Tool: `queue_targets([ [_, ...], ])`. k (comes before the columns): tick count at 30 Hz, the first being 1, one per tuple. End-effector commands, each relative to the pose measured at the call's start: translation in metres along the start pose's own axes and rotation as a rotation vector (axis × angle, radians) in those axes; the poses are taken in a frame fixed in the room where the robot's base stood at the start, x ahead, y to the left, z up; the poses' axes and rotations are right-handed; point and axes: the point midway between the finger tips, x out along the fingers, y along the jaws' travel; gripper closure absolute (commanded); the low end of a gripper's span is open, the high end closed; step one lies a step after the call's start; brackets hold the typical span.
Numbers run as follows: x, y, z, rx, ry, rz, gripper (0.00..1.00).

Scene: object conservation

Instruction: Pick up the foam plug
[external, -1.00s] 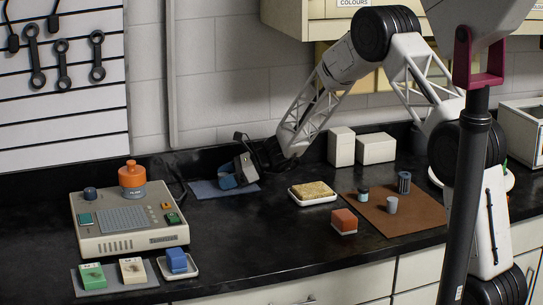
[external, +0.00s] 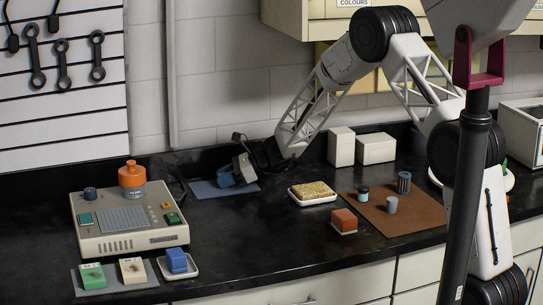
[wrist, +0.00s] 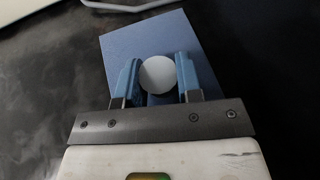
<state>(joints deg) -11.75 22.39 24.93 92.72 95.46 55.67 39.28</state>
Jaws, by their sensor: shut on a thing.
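A pale grey-white round piece (wrist: 157,75), seen from above, sits between the blue fingers of my gripper (wrist: 158,80) in the wrist view; I take it to be the foam plug. My gripper is shut on it, with a finger on its left and right sides. In the external view my gripper (external: 226,176) is over the blue mat (external: 198,190), tilted, and the piece is hidden there. The blue mat (wrist: 165,30) also lies below it in the wrist view.
A beige device (external: 130,220) with an orange-capped bottle (external: 132,178) stands left. A sponge on a white dish (external: 312,193), a red block (external: 344,220) and a brown mat (external: 410,222) with small containers lie right. The front middle counter is clear.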

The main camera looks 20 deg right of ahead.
Motion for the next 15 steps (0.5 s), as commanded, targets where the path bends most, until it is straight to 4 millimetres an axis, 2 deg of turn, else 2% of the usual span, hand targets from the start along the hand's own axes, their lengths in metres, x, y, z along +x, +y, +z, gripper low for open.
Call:
queue_targets([
  [15, -0.0020, -0.0005, 0.0050, 0.000, 0.000, 0.000, 0.89],
])
